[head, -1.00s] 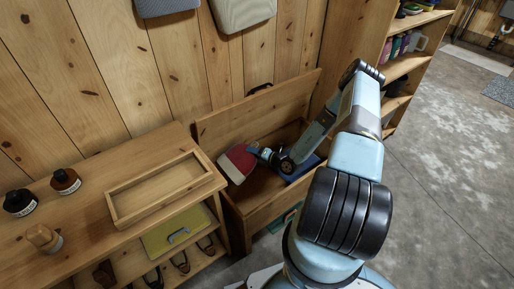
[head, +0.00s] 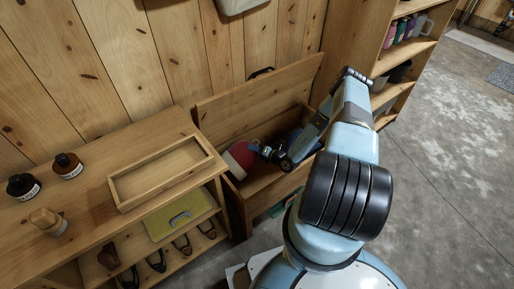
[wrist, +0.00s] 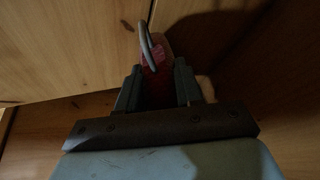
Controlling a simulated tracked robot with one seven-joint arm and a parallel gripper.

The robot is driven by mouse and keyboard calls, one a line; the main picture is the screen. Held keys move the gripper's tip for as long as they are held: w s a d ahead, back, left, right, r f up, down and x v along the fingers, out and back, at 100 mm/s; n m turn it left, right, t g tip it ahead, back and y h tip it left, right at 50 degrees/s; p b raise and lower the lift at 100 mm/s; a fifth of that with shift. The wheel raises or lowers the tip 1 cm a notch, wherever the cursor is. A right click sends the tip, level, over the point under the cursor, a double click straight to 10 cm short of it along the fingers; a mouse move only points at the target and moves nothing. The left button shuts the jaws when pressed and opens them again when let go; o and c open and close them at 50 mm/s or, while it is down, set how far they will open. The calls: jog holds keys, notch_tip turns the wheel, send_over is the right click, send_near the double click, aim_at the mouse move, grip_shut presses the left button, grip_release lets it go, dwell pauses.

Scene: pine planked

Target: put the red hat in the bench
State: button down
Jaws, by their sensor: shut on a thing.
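The red hat (head: 239,157), with a pale patch on its left side, is inside the left end of the open wooden bench (head: 272,207). The bench lid (head: 255,93) stands raised against the wall. My gripper (head: 257,148) reaches down into the bench from the right and is shut on the hat. In the wrist view, red fabric of the hat (wrist: 157,62) shows between the two dark fingers (wrist: 157,88). That view is dark. Whether the hat touches the bench floor I cannot tell.
A low shelf unit (head: 90,215) with a shallow wooden tray (head: 118,193), bottles and shoes stands left of the bench. A tall shelf (head: 404,50) stands to the right. The concrete floor at right is clear. A blue thing lies inside the bench, partly hidden by my arm.

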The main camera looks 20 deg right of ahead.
jog(key=c, duration=0.7)
grip_release()
jog(key=shift+o, duration=0.2)
jog(key=shift+s+d, duration=0.1)
jog(key=v, duration=0.9)
jog(key=shift+s, duration=0.15)
dwell(0.5)
jog(key=v, duration=1.3)
jog(key=shift+s+d+f, duration=0.1)
jog(key=shift+s, duration=0.2)
